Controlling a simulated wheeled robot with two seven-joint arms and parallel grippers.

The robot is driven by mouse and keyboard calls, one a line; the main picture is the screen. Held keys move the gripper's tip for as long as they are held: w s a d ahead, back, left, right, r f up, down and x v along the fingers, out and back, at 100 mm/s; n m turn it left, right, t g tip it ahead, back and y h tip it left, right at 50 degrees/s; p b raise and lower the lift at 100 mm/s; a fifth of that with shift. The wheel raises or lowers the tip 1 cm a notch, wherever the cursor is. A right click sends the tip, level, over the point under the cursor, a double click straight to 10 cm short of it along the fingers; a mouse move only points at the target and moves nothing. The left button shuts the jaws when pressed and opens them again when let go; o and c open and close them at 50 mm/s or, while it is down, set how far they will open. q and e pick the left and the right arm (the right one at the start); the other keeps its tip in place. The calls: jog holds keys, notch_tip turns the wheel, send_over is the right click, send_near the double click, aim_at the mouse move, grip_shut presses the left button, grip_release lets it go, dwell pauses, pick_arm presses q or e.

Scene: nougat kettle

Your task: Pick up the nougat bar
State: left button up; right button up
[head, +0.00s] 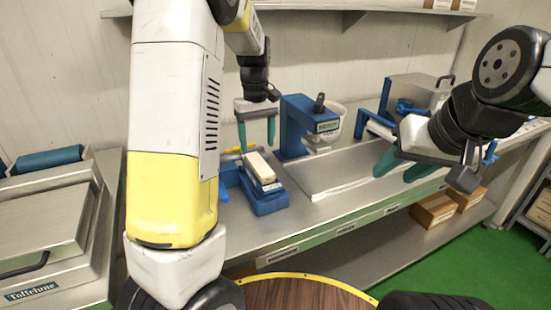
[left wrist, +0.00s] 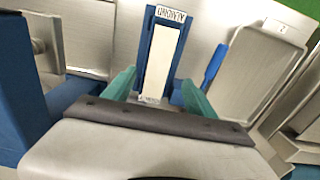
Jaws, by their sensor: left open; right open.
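The nougat bar (head: 259,166) is a long cream block lying on a blue holder (head: 268,204) on the steel counter. In the left wrist view the bar (left wrist: 161,60) lies lengthwise in the blue holder, between and ahead of the fingertips. My left gripper (head: 256,140), with teal fingers, is open and empty, pointing down above and slightly behind the bar. It also shows in the left wrist view (left wrist: 160,88), with its fingers spread to either side of the bar's near end. My right gripper (head: 402,170) is open and empty over the counter's right part.
A blue machine with a white bowl (head: 328,125) stands right of the bar. A steel plate (head: 335,170) lies on the counter, mostly clear. A steel box (head: 415,92) stands at the back right. Cardboard boxes (head: 434,210) sit on the lower shelf.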

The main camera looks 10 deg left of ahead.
aim_at(259, 163)
pick_arm(q)
notch_tip(259, 163, down, 7)
jog(key=shift+w+d+f, duration=0.1)
jog(key=shift+d+f, duration=0.05)
jog(key=shift+f, duration=0.05)
dwell(0.3)
grip_shut()
